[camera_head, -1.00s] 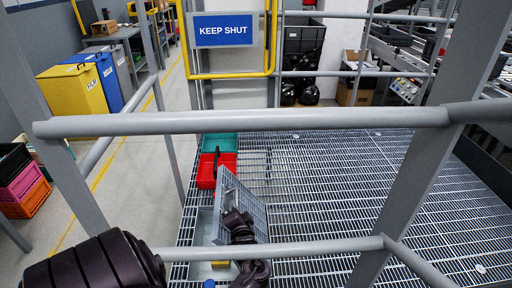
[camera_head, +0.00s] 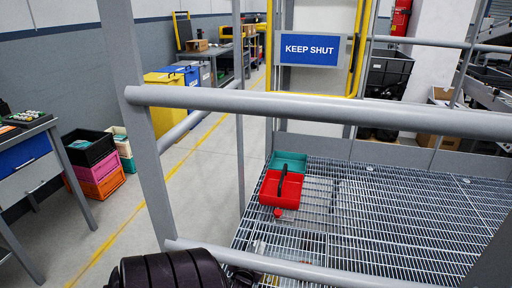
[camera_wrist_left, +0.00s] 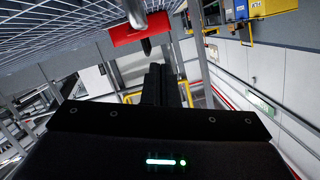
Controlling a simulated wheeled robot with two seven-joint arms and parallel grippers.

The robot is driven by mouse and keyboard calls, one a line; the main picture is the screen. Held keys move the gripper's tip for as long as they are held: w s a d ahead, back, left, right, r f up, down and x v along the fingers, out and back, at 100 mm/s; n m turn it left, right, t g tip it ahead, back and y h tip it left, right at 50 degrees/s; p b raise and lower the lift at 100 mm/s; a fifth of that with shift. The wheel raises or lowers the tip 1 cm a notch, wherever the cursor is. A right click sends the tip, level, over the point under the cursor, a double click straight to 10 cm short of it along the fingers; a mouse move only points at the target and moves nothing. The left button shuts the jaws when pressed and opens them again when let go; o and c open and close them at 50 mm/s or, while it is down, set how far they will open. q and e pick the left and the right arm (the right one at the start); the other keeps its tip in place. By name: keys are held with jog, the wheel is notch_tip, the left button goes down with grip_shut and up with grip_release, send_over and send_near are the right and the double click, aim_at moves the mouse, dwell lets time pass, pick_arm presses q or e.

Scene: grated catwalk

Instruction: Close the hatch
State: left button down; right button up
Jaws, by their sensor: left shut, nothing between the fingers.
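The hatch (camera_head: 290,234) is a grating panel in the catwalk floor, just in front of the red tray. It looks level with the surrounding grating in the head view, with no raised panel or open hole showing; its near edge is hidden by the lower rail. My left gripper (camera_wrist_left: 158,72) shows in the left wrist view as dark fingers, shut and empty. In the head view only dark parts of my left arm show at the bottom, partly behind the rail. My right gripper is not in view.
A red tray (camera_head: 281,188) and a teal tray (camera_head: 288,161) stand on the grating. Grey railings (camera_head: 330,112) cross in front. A blue KEEP SHUT sign (camera_head: 309,49) hangs beyond. Colored crates (camera_head: 93,163) stand left; the grating on the right is clear.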

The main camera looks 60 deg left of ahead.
pick_arm(q)
jog(key=shift+s+a+f, duration=0.15)
jog(key=shift+f, duration=0.55)
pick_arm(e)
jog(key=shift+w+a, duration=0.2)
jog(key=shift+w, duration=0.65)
